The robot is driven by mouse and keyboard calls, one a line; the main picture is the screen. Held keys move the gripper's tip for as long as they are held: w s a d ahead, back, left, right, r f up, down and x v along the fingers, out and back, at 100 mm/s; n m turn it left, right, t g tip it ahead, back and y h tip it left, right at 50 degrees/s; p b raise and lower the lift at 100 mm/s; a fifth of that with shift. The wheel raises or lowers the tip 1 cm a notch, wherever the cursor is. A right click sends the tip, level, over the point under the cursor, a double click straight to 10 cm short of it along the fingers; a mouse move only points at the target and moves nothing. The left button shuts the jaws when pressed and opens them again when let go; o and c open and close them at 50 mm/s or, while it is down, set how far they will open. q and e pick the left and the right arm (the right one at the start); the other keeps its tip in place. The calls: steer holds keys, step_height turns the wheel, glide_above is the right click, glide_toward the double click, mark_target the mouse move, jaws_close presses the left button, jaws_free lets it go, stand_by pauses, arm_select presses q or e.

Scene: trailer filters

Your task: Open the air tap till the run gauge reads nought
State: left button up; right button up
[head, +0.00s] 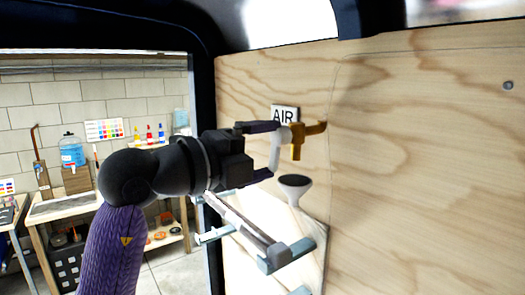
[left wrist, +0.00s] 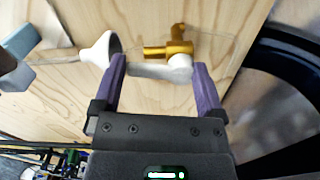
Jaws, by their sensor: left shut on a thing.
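The lever also shows in the head view (head: 275,148). My left gripper is shut on this lever. No run gauge can be made out in either view. My right gripper is not in view.
A white funnel (head: 294,188) sits just below the tap, close to a finger in the left wrist view (left wrist: 101,50). Below it, a long pale bar and grey-blue brackets (head: 285,256) stick out from the wall. A workbench (head: 60,205) stands beyond the opening at left.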

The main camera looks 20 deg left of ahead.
arm_select(q)
steer(key=o, duration=0.9)
steer(key=b+v, duration=0.4)
steer(key=v, duration=0.6)
